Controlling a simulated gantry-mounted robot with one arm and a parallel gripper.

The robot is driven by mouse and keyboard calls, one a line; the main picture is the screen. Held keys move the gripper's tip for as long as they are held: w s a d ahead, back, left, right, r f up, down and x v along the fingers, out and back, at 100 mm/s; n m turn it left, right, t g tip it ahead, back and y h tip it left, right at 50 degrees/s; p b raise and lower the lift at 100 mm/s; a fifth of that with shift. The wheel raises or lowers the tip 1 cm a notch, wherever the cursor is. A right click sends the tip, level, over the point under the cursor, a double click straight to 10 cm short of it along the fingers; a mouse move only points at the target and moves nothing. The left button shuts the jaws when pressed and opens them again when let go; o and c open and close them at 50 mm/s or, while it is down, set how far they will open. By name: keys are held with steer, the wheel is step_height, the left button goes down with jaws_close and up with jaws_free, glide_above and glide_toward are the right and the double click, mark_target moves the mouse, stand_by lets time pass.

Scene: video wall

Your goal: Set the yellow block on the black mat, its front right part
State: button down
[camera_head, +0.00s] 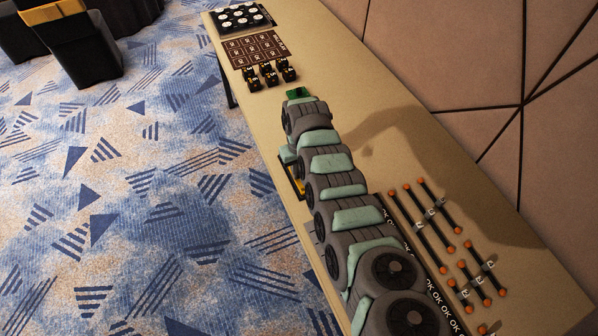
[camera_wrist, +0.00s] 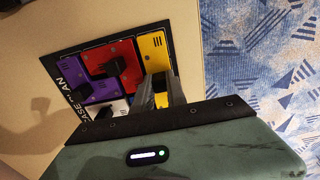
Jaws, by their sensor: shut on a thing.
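The yellow block (camera_wrist: 152,50) shows in the wrist view at the right edge of the black mat (camera_wrist: 66,66). My gripper (camera_wrist: 161,82) is shut on it, with the fingers over its near part. The block looks in line with the mat's edge; I cannot tell whether it rests on the mat or hangs just above. Several pieces carry black knobs. In the head view my arm hides most of the mat; a little yellow (camera_head: 299,189) shows beside it.
In the head view, rods with orange ends (camera_head: 436,217) lie on the table (camera_head: 345,75) at right. Small black cubes (camera_head: 268,75), a brown grid mat (camera_head: 256,47) and a tray of white discs (camera_head: 240,18) are at the far end. The table edge is close to the mat.

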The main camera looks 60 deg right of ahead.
steer(key=shift+f, duration=0.2)
steer(key=c, duration=1.3)
jaws_free()
steer(key=shift+c, duration=0.2)
steer(key=shift+r, duration=0.55)
step_height(320, 180, up, 11)
steer(key=p, duration=0.1)
steer(key=shift+p, duration=0.3)
